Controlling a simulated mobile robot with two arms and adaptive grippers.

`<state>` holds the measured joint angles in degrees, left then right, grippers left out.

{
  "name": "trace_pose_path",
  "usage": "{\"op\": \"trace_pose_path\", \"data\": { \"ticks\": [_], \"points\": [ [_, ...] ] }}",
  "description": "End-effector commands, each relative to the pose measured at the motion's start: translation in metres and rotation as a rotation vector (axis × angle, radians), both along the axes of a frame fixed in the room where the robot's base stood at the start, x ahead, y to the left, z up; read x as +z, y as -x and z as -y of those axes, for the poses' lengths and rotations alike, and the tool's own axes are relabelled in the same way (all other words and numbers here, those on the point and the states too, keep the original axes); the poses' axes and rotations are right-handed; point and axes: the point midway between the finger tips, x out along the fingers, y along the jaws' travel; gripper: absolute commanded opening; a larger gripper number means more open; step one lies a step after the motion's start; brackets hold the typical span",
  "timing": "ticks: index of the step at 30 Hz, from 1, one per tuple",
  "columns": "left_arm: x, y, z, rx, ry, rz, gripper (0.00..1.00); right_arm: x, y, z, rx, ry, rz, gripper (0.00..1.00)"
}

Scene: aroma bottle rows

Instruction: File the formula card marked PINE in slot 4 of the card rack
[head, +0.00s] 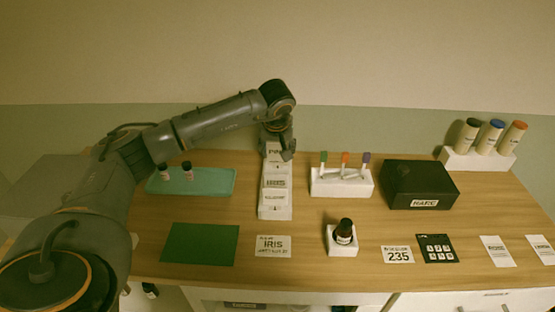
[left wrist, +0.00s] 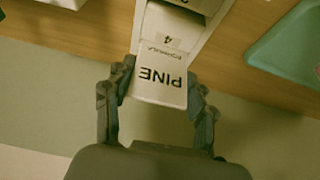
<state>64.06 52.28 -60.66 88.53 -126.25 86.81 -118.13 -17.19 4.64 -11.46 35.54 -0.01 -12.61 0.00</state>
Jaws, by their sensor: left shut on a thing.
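The white card marked PINE (head: 274,152) is at the far end of the white card rack (head: 275,213). My left gripper (head: 279,146) is over that far end, shut on the PINE card. In the left wrist view the PINE card (left wrist: 160,88) is between the two fingers of my left gripper (left wrist: 160,92), its lettering upside down. I cannot tell how deep the card's lower edge sits in the slot. Another card, marked IRIS (head: 275,182), stands in the rack nearer the front. My right gripper is not in view.
A teal tray (head: 215,185) with two small bottles lies left of the rack. A white holder (head: 342,186) with colour-topped sticks and a black box (head: 440,182) stand to the right. In front lie a green mat (head: 200,244), an IRIS card (head: 273,246) and a bottle stand (head: 342,248).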

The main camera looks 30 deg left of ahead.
Motion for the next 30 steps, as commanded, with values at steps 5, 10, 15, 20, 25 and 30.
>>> {"op": "trace_pose_path", "data": {
  "ticks": [5, 10, 15, 20, 25, 30],
  "points": [
    [-0.0183, 0.0002, 0.0006, -0.001, 0.002, 0.001, 0.42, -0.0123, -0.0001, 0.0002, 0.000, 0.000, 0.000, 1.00],
    [-0.0168, 0.0003, 0.0006, 0.000, 0.001, 0.000, 0.42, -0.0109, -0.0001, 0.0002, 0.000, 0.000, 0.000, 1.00],
    [-0.0223, 0.0005, 0.0005, -0.001, 0.000, 0.000, 0.42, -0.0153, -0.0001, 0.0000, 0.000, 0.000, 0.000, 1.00],
    [-0.0205, 0.0005, 0.0005, -0.001, 0.000, 0.000, 0.78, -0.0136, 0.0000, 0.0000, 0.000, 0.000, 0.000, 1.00],
    [-0.0205, 0.0005, 0.0005, 0.000, 0.000, 0.000, 0.78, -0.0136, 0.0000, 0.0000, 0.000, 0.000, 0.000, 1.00],
    [-0.0157, 0.0005, 0.0005, 0.000, 0.001, 0.000, 0.78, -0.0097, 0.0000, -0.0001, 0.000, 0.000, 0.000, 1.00]
  ]
}}
